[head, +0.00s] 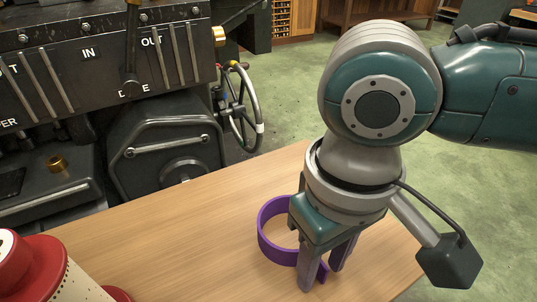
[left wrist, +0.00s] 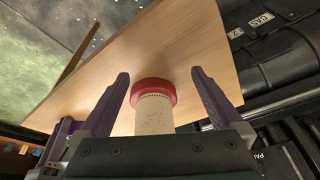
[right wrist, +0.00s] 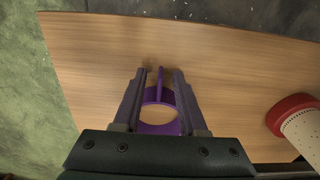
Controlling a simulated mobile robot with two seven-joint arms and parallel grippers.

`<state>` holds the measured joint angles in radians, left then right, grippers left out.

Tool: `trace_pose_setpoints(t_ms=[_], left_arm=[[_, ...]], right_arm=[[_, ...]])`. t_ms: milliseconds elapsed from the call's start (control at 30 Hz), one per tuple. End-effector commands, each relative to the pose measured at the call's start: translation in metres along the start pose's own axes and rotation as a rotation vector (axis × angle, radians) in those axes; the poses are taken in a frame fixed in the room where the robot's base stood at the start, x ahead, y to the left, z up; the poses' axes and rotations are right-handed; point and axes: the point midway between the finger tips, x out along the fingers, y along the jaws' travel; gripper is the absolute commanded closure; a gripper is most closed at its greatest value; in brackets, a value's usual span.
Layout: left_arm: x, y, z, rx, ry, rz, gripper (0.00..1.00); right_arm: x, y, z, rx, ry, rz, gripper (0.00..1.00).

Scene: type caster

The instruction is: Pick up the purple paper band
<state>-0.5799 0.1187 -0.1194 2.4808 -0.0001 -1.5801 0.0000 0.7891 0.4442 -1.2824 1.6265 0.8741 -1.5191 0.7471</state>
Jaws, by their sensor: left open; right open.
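The purple paper band (head: 277,253) stands on its edge as an open ring on the wooden table in the head view. My right gripper (head: 322,278) points down over the band's right side, which its fingers partly hide. In the right wrist view, the open fingers (right wrist: 159,74) straddle part of the band's wall, and the ring (right wrist: 156,129) shows between them. I see no finger closed on it. My left gripper (left wrist: 160,73) shows only in its own wrist view. It is open, with a red-ended cream cylinder (left wrist: 154,120) in view between its fingers.
The wooden table (head: 170,240) is clear between the band and the red-topped, perforated cream cylinder (head: 35,265) at the lower left. A black machine (head: 100,60) with levers and a handwheel (head: 240,105) stands behind the table. Green floor lies beyond the table's right end.

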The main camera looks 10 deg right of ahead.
Motion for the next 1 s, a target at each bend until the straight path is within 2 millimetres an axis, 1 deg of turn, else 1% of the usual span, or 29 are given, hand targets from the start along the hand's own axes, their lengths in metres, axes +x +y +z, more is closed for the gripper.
trace_pose_setpoints(t_ms=[33,233,267,600,1000], left_arm=[[0.0018,0.0000,0.0007,0.000,0.000,0.000,0.00],[0.0007,0.0000,0.0005,0.001,-0.001,0.000,0.00],[0.0007,0.0000,0.0005,0.001,-0.001,0.000,0.00],[0.0008,-0.0003,0.0007,0.002,-0.002,-0.001,0.00],[0.0009,-0.0003,0.0008,0.003,-0.002,-0.001,0.00]], right_arm=[[0.0029,-0.0001,0.0000,0.000,0.000,0.000,0.59],[0.0020,-0.0003,-0.0001,-0.001,0.001,0.000,0.59],[0.0020,-0.0003,-0.0001,-0.001,0.001,0.000,0.61],[0.0018,-0.0004,-0.0001,0.000,0.001,-0.001,0.99],[0.0018,-0.0003,-0.0002,0.000,0.001,0.000,1.00]])
